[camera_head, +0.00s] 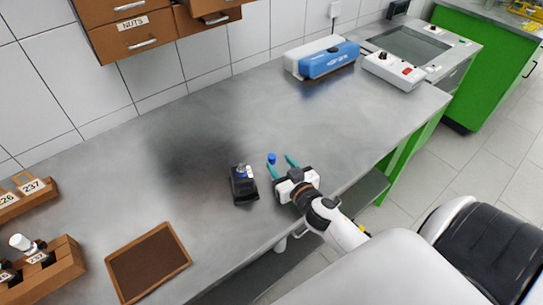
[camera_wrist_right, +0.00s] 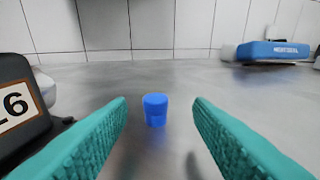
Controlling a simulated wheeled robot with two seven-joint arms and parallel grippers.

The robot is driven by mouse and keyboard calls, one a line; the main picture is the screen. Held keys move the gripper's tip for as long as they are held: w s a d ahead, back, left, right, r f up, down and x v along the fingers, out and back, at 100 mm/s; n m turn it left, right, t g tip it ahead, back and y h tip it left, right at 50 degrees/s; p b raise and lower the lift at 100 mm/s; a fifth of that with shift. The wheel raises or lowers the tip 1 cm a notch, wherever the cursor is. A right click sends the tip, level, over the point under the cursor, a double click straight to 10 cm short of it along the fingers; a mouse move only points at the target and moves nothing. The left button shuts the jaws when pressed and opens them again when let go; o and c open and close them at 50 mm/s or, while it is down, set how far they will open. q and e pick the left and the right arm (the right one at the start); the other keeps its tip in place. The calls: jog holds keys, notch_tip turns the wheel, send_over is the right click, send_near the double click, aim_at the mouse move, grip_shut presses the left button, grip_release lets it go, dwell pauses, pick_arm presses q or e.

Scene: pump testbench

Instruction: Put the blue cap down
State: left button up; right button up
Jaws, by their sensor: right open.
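The small blue cap (camera_head: 271,158) stands on the grey metal bench top (camera_head: 330,110), just beyond my right gripper's fingertips. My right gripper (camera_head: 281,164) is open, with its teal fingers apart and nothing between the pads. In the right wrist view the blue cap (camera_wrist_right: 155,109) is centred between and beyond the two fingertips (camera_wrist_right: 160,115). It looks upright and apart from both fingers. My left gripper is not in view.
A black pump (camera_head: 243,184) stands close to the left of my right gripper. A brown-framed mat (camera_head: 185,262) and wooden racks (camera_head: 45,262) are at the left. A blue and white box (camera_head: 330,60) stands at the back. The middle of the bench is clear.

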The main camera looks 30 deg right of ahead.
aim_at(273, 158)
jog(key=x, duration=0.3)
jog(key=p+x, duration=0.1)
jog(key=shift+w+a+r, duration=0.15)
jog(key=shift+w+a, duration=0.05)
jog(key=shift+w, duration=0.45)
jog(key=shift+s, duration=0.1)
jog(key=shift+c, duration=0.2)
grip_shut()
